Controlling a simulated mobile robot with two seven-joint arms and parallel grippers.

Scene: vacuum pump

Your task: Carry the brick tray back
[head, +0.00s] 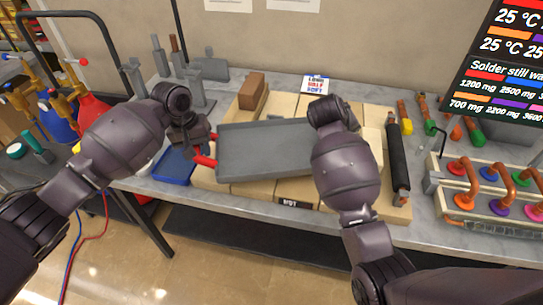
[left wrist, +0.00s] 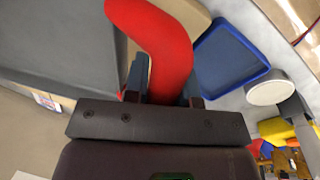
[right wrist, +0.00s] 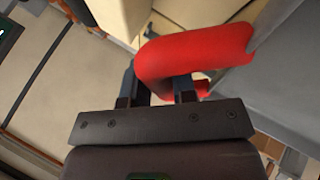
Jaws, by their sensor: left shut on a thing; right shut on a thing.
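The brick tray (head: 265,155) is a shallow grey tray with red handles, in the middle of the head view. It looks empty and is over the cream brick bed (head: 287,104); I cannot tell whether it touches it. My left gripper (head: 199,146) is shut on the tray's left red handle (head: 204,161), which fills the middle of the left wrist view (left wrist: 160,45). My right gripper (right wrist: 158,88) is shut on the other red handle (right wrist: 190,55). In the head view my right arm hides that gripper and handle.
A brown brick (head: 252,92) stands on the bed behind the tray. A black roller (head: 398,160) lies at the bed's right side. A blue tray (head: 174,166) is close at left. Grey metal stands (head: 192,80) are behind. A pipe fixture (head: 490,207) takes up the right.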

